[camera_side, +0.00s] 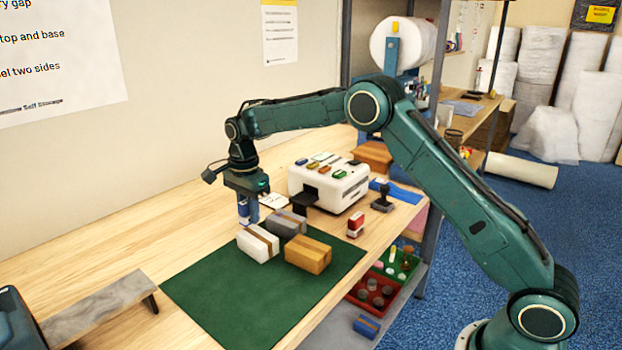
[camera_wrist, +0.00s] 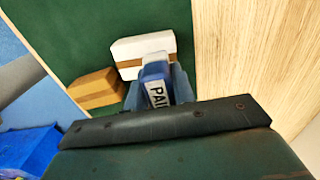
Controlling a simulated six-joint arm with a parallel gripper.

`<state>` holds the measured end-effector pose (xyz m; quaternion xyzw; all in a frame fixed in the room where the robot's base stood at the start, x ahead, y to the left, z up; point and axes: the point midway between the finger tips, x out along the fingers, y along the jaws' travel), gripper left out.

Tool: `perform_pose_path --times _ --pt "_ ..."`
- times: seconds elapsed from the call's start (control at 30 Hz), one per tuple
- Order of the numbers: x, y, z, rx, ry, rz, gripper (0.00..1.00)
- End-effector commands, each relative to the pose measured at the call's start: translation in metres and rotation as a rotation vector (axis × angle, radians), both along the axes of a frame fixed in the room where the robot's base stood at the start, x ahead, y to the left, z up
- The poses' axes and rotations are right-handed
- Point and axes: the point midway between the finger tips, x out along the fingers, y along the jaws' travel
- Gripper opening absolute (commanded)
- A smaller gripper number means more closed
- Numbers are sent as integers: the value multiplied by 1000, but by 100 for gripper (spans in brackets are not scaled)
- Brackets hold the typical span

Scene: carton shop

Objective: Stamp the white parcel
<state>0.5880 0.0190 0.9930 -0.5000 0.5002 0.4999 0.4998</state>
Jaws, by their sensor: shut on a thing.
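The white parcel (camera_side: 254,246), with a brown tape band, lies on the green mat (camera_side: 215,315). It also shows in the wrist view (camera_wrist: 128,48). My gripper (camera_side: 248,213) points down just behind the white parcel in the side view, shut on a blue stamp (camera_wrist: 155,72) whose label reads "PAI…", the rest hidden. In the wrist view the stamp overlaps the parcel's near edge. I cannot tell whether they touch. A grey parcel (camera_side: 284,225) and a brown parcel (camera_side: 308,257) lie close by on the mat.
A white label machine (camera_side: 335,188) stands behind the mat. A red-and-white stamp (camera_side: 355,225) and a black stamp (camera_side: 382,198) stand to its right. A grey plank stand (camera_side: 95,308) is at the left. The mat's front is clear.

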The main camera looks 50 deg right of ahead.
Motion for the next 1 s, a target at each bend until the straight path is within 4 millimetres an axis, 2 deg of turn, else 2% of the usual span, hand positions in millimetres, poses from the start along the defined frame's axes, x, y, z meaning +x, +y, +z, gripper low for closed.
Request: perform_pose_path --times 0.2,0.4,1.0 --pt "0 0 -15 0 0 0 10" --pt "0 0 -21 0 -1 0 10" --pt "0 0 -22 0 -1 0 10"
